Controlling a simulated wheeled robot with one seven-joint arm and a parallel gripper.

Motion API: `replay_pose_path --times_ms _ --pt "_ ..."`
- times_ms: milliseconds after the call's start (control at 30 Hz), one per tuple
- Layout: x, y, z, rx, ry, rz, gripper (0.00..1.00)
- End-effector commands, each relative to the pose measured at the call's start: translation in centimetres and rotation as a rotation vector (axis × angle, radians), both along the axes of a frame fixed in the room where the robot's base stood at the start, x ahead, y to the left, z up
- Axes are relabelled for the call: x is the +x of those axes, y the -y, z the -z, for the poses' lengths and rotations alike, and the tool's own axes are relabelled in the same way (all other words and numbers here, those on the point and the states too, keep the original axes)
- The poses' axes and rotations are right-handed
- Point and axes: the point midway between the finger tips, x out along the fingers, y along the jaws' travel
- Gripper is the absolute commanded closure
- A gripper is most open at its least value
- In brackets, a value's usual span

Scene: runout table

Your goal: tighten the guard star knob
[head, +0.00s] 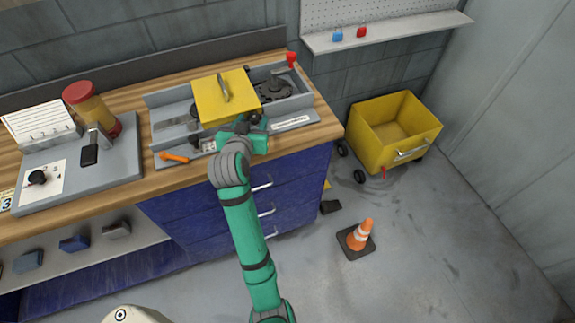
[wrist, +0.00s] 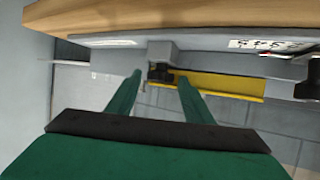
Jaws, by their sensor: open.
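The yellow guard (head: 220,97) with a metal handle lies across the grey machine (head: 160,98) on the bench. A small dark knob (head: 254,117) shows at its front right, right by my gripper (head: 243,128). In the wrist view a black knob (wrist: 159,73) on a grey bracket lies between the tips of my open green fingers (wrist: 160,79), with the yellow guard edge (wrist: 225,87) beyond. Whether the fingers touch the knob, I cannot tell. The knob's star shape is not clear.
Another black knob (head: 195,140) and an orange-handled tool (head: 174,157) are at the machine's front left. A red knob (head: 291,60) stands at its back right. A yellow cart (head: 357,133) and a traffic cone (head: 359,235) stand on the floor to the right.

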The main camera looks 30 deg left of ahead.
Motion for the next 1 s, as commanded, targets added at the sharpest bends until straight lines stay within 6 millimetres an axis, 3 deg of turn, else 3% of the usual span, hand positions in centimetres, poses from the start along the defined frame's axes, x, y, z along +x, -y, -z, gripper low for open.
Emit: replay_pose_path --times_ms 1000 --pt "1.0 1.2 -0.2 0.004 0.003 -0.475 0.48"
